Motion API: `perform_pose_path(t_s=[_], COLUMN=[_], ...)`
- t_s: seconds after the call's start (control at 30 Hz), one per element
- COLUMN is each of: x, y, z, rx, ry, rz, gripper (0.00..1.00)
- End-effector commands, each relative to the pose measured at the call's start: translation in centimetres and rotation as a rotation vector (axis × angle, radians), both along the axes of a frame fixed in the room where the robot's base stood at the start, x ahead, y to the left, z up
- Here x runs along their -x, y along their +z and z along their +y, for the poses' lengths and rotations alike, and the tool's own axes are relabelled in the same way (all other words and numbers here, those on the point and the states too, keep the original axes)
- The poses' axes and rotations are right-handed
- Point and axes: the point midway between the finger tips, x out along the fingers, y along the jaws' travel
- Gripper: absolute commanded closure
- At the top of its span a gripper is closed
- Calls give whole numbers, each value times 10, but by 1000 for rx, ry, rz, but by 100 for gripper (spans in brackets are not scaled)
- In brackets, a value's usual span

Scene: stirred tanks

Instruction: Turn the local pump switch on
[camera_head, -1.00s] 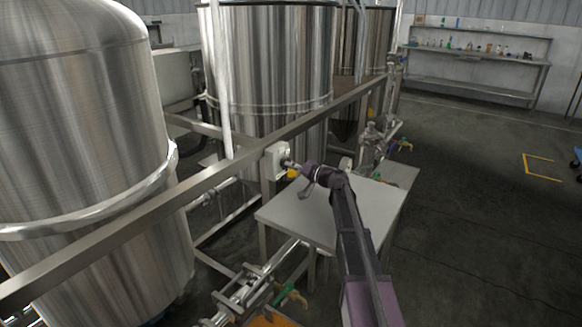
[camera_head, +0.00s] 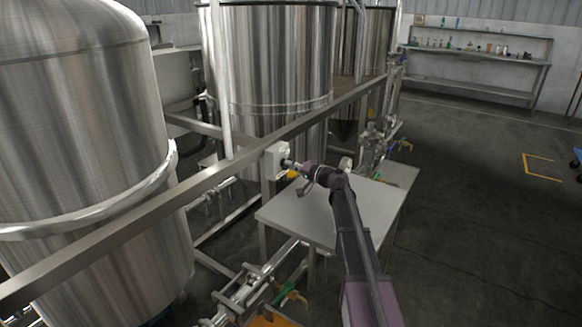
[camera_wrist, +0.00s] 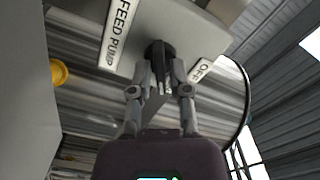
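The pump switch is a pale box (camera_head: 277,161) on the steel rail in the head view. In the wrist view its pale face (camera_wrist: 190,22) carries a "FEED PUMP" label (camera_wrist: 122,30) and an "OFF" label (camera_wrist: 203,69), both tilted. The black switch knob (camera_wrist: 157,48) sits between the labels. My gripper (camera_wrist: 164,78) is at the knob, one finger on each side, and looks closed on it. It also shows in the head view (camera_head: 290,165). The fingers partly hide the knob, so its exact setting is hard to tell. A yellow part (camera_head: 292,174) shows just below the gripper.
A steel table (camera_head: 300,215) stands below my arm. Large steel tanks (camera_head: 270,70) stand behind the rail (camera_head: 130,220), with pipes and valves near the floor. Open floor (camera_head: 470,220) lies to the right. A shelf bench (camera_head: 475,75) stands at the back wall.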

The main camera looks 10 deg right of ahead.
Motion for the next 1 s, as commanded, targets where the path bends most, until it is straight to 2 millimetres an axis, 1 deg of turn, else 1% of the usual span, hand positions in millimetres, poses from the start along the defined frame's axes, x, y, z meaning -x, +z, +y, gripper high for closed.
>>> perform_pose_path(t_s=[0.37, 0.57, 0.77, 1.0], x=[0, 5, 18, 45], y=[0, 0, 0, 0], z=[0, -4, -16, -42], rx=[1, 2, 2, 2], ry=[0, 0, 0, -3], rz=[-1, -1, -1, -1], gripper=[53, 53, 53, 53])
